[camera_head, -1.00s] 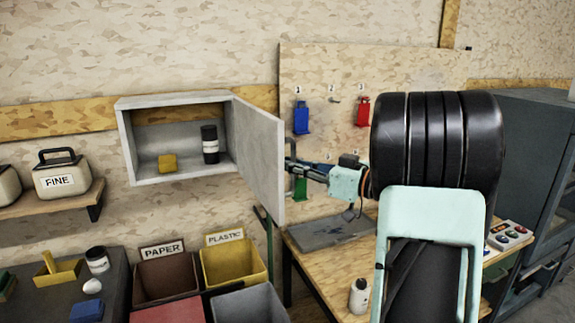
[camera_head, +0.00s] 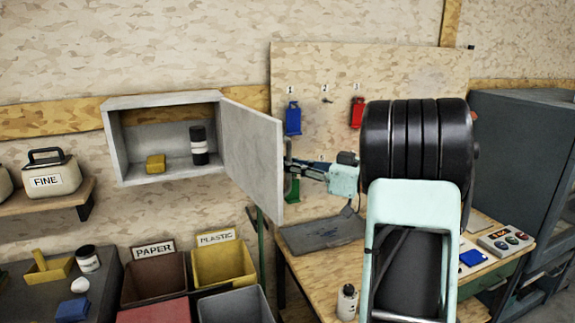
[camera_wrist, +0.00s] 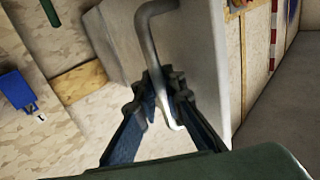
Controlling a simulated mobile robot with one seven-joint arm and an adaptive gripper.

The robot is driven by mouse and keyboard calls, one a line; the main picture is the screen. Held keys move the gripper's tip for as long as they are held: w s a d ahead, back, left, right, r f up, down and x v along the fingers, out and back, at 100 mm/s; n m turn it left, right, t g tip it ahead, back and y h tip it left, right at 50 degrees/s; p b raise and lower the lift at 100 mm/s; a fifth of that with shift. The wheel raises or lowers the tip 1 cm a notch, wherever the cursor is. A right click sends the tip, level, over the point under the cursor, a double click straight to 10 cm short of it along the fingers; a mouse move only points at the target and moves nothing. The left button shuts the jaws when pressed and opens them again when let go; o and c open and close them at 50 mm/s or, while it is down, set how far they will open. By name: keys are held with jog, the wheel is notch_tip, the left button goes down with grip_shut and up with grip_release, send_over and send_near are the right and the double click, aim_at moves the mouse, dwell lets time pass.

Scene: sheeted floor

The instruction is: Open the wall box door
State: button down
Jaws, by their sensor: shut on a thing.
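The grey wall box (camera_head: 112,140) hangs on the wall with its door (camera_head: 250,158) swung wide open on the right-hand hinge side. Inside stand a dark bottle with a white band (camera_head: 199,146) and a yellow block (camera_head: 156,164). My gripper (camera_head: 292,168) is at the outer face of the door, its fingers partly hidden by the door edge in the head view. In the wrist view my gripper (camera_wrist: 163,95) is shut around the bent grey handle (camera_wrist: 145,35) of the door (camera_wrist: 195,50).
Below are bins marked PAPER (camera_head: 155,280) and PLASTIC (camera_head: 224,267). A wooden workbench (camera_head: 310,270) with a white bottle (camera_head: 347,302) stands right, under a pegboard with blue (camera_head: 293,118) and red (camera_head: 357,112) items. A shelf holds a FINE container (camera_head: 52,177).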

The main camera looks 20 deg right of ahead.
dwell(0.4)
jog(key=c, duration=2)
grip_release()
jog(key=shift+d, duration=0.1)
jog(key=v, duration=1.2)
